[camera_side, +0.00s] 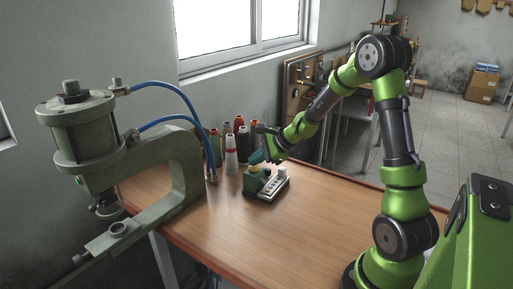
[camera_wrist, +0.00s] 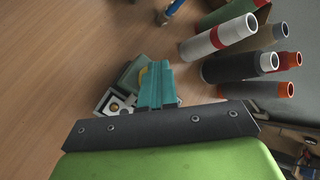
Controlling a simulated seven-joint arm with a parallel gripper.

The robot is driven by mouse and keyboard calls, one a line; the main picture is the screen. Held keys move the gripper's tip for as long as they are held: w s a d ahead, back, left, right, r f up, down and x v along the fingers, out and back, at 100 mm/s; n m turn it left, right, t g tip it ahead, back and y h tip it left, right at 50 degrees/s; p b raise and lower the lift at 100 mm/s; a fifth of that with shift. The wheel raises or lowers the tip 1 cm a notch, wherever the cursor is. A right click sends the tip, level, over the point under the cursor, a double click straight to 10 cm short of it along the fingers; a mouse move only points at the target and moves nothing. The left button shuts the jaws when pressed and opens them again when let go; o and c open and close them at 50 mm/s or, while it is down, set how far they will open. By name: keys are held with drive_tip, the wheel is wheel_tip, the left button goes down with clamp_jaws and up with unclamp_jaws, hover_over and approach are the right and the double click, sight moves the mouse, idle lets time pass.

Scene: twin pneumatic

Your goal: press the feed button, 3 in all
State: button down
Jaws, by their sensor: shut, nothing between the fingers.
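A small control unit sits on the wooden table, made of a green box (camera_side: 255,184) and a white strip (camera_side: 272,189) with small parts on it. In the wrist view the green box (camera_wrist: 130,76) shows behind my fingers, with a bit of yellow (camera_wrist: 143,74) on it. A pale block with a dark round spot (camera_wrist: 115,106) lies beside it. I cannot tell which part is the feed button; my fingers hide some of the unit. My gripper (camera_side: 256,157) has teal fingers, shut and empty, just above the green box. The fingers show in the wrist view too (camera_wrist: 157,72). Contact cannot be told.
Several thread spools (camera_side: 231,155) stand close behind the unit; they are at the upper right in the wrist view (camera_wrist: 222,37). A large green pneumatic press (camera_side: 185,165) with blue hoses (camera_side: 196,113) stands at the left. The front of the table (camera_side: 265,235) is clear.

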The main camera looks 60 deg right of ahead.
drive_tip(key=shift+r, duration=1.3)
drive_tip(key=shift+r, duration=2.5)
wheel_tip(320, 180, up, 4)
drive_tip(key=shift+f, duration=0.1)
idle(0.5)
drive_tip(key=shift+f, duration=0.1)
hover_over(257, 167)
drive_tip(key=shift+f, duration=4.3)
